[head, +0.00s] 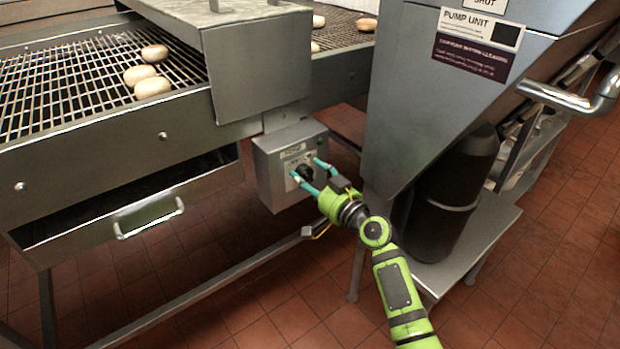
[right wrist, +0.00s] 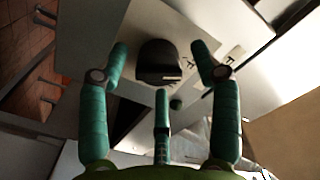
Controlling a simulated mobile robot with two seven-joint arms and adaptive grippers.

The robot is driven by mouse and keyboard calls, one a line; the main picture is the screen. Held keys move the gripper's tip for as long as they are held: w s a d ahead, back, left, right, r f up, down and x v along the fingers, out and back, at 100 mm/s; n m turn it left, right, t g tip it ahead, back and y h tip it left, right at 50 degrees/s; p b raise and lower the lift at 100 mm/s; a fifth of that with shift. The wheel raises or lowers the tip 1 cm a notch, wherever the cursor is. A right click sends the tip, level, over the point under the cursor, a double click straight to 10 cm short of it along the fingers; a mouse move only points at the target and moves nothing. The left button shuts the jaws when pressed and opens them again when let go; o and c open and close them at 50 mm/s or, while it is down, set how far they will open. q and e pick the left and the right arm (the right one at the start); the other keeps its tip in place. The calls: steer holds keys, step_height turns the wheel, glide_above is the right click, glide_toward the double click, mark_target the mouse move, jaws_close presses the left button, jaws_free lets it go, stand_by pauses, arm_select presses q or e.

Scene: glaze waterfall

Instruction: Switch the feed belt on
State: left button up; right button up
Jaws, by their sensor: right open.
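A grey control box (head: 268,180) hangs under the conveyor's side, with a black rotary knob (head: 304,172) on its front plate. In the right wrist view the dark knob (right wrist: 158,62) carries a pale pointer mark on its lower right edge. Small lettering beside it is too blurred to read surely. My right gripper (head: 306,168) is at the box front, with its teal fingers open. In the right wrist view the right gripper (right wrist: 158,48) has fingers on both sides of the knob and one below it, with visible gaps. Contact is not visible. My left gripper is out of view.
The wire-mesh conveyor (head: 85,95) carries several pale buns (head: 140,75). A drawer (head: 110,205) with a handle sits below it. A steel pump unit (head: 440,90) stands close to the right of the box, with a dark cylinder (head: 450,200) beneath. Tiled floor lies below.

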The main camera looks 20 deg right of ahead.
steer(key=c, duration=1.1)
steer(key=shift+c, duration=0.2)
